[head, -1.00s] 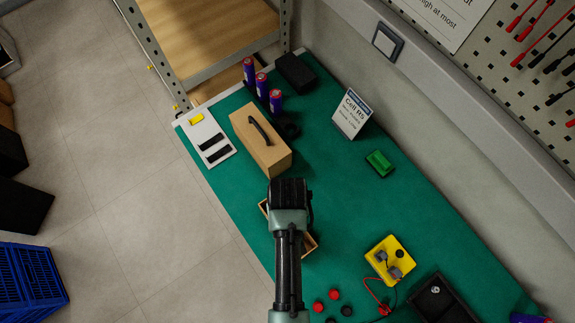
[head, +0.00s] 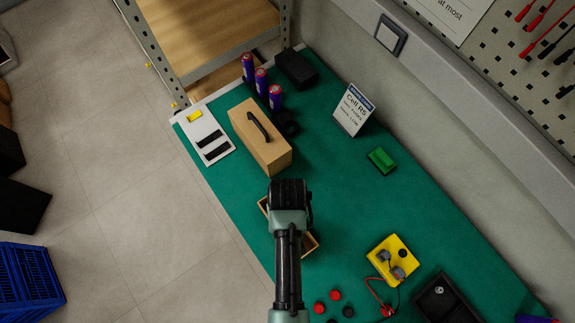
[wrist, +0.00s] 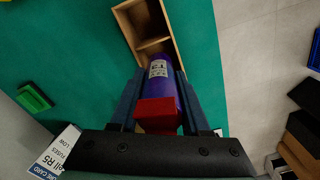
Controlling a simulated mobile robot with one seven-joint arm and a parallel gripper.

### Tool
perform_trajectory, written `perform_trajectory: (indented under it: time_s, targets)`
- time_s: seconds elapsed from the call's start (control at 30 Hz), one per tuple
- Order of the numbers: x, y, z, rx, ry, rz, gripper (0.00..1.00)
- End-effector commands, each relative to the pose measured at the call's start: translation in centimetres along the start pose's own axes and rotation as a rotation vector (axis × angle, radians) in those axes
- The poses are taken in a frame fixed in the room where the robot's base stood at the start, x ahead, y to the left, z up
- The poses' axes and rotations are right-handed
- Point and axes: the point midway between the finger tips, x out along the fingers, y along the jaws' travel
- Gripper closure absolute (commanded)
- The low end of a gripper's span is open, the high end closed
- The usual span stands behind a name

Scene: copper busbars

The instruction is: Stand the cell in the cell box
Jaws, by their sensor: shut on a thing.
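My gripper (wrist: 158,92) is shut on a purple cell (wrist: 161,72) with a red end (wrist: 158,114), seen in the wrist view. The red end faces the camera and the purple end points towards the open wooden cell box (wrist: 179,42). The box has a divider and its visible compartments look empty. The cell's far end overlaps the near part of the box in view; I cannot tell whether it is inside or above. In the head view my arm covers most of the box (head: 312,244), and the held cell and fingertips are hidden.
A wooden case (head: 255,147) with a black handle stands just behind the box. Beyond it are three purple cells (head: 262,80) with red tops. A sign (head: 353,110), green block (head: 382,160) and yellow device (head: 392,259) are to the right. Green mat between them is clear.

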Motion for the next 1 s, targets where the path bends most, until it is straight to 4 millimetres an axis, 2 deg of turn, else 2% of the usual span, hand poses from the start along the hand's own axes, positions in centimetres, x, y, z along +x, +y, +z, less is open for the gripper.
perform_trajectory:
  time_s: [1.0]
  targets:
    - [2.1,0.0,-0.1,0.0,0.002,0.0,1.0]
